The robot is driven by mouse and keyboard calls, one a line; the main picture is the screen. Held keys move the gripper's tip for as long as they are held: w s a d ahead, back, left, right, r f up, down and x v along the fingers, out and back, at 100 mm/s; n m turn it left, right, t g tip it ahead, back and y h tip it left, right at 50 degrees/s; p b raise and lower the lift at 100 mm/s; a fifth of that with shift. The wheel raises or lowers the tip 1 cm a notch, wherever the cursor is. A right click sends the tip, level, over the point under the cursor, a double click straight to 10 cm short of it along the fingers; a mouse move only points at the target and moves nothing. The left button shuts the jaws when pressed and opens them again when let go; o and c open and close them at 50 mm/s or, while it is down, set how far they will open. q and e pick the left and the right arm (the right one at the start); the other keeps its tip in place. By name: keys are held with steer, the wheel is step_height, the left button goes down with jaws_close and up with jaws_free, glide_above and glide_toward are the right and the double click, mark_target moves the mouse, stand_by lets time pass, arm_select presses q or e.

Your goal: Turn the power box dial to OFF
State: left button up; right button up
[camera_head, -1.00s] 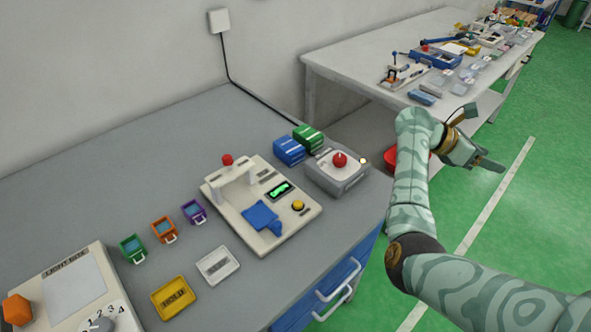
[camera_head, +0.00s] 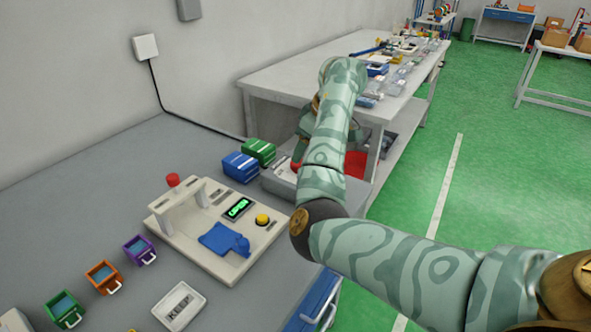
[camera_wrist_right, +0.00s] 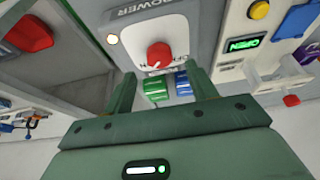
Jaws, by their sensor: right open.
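The grey power box (camera_head: 277,182) stands at the bench's right end, mostly hidden behind my right arm in the head view. Its red dial (camera_head: 295,166) barely shows there. In the right wrist view, the power box (camera_wrist_right: 190,30) has a POWER label, a red dial (camera_wrist_right: 158,55) and a glowing lamp (camera_wrist_right: 112,39). Markings by the dial are partly covered, so I cannot tell its setting surely. My right gripper (camera_wrist_right: 160,78) is open and empty, its fingers pointing toward the box, with the dial beyond and between them, apart from it. My left gripper is not in view.
Blue (camera_head: 240,166) and green (camera_head: 259,151) boxes stand beside the power box. A cream device (camera_head: 170,222) with an OPEN display and blue cloth is to its left. A red bin (camera_head: 356,164) sits beyond the bench's right edge. A cable runs along the wall.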

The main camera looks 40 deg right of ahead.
steer(key=b+x, duration=0.2)
steer(key=x, duration=0.3)
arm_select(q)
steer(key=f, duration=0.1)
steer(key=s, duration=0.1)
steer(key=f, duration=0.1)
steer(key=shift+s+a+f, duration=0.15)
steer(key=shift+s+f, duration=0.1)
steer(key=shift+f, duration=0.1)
arm_select(e)
steer(key=shift+r, duration=0.1)
steer(key=c, duration=1)
